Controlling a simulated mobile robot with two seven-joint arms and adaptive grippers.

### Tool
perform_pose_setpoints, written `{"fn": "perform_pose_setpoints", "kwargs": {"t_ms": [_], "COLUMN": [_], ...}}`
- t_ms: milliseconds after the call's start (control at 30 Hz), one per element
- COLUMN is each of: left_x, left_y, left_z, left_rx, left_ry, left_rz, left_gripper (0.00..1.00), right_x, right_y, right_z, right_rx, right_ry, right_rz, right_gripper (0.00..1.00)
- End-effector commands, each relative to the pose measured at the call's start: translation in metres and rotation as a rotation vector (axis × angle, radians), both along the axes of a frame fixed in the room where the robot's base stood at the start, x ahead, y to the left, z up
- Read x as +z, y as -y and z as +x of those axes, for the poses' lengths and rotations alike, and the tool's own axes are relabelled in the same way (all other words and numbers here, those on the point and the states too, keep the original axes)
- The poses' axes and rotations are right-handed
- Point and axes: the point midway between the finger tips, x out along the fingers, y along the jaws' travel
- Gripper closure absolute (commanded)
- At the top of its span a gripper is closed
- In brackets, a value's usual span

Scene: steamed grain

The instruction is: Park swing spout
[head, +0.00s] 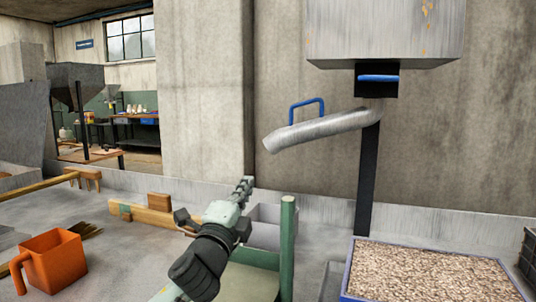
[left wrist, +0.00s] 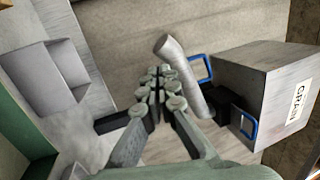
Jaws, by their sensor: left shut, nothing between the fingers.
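The swing spout (head: 325,127) is a grey metal tube below the hopper, its free end pointing left and a little down. A blue loop handle (head: 307,110) stands on top of it. My left gripper (head: 246,182) is below and left of the spout's free end, apart from it in the head view. In the left wrist view the shut, empty fingers (left wrist: 155,85) appear just left of the spout (left wrist: 185,78), with its blue handle (left wrist: 204,69) beyond; I cannot tell the exact gap. My right gripper is not in view.
The grey hopper (head: 385,30), marked GRAIN in the wrist view, has a blue gate handle (head: 378,78) underneath. A black post (head: 368,180) supports it. A blue-rimmed tray (head: 347,270) of grain stands at lower right. A green post (head: 288,245) and an orange jug (head: 55,265) stand left.

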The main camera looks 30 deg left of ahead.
Motion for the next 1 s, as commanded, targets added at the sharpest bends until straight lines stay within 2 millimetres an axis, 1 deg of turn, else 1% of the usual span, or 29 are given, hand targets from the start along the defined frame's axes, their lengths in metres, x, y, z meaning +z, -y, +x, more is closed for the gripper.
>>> {"fn": "perform_pose_setpoints", "kwargs": {"t_ms": [167,267,500,633,800,1000], "left_x": [0.008,0.014,0.028,0.033,0.037,0.037], "left_y": [-0.006,-0.012,-0.028,-0.035,-0.040,-0.041], "left_z": [0.018,0.036,0.083,0.104,0.121,0.127], "left_rx": [0.000,0.000,0.001,0.001,0.000,-0.001], "left_ry": [0.002,0.004,0.002,0.002,0.001,0.001], "left_rz": [0.004,0.002,0.003,0.000,0.000,0.001], "left_gripper": [1.00,1.00,1.00,1.00,1.00,1.00], "right_x": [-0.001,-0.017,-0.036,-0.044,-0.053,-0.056], "right_y": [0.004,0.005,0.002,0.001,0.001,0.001], "right_z": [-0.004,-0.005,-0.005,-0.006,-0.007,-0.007], "right_rx": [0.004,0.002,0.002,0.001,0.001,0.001], "right_ry": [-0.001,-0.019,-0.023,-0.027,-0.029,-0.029], "right_rz": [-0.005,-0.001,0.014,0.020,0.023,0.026], "right_gripper": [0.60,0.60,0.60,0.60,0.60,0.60]}}
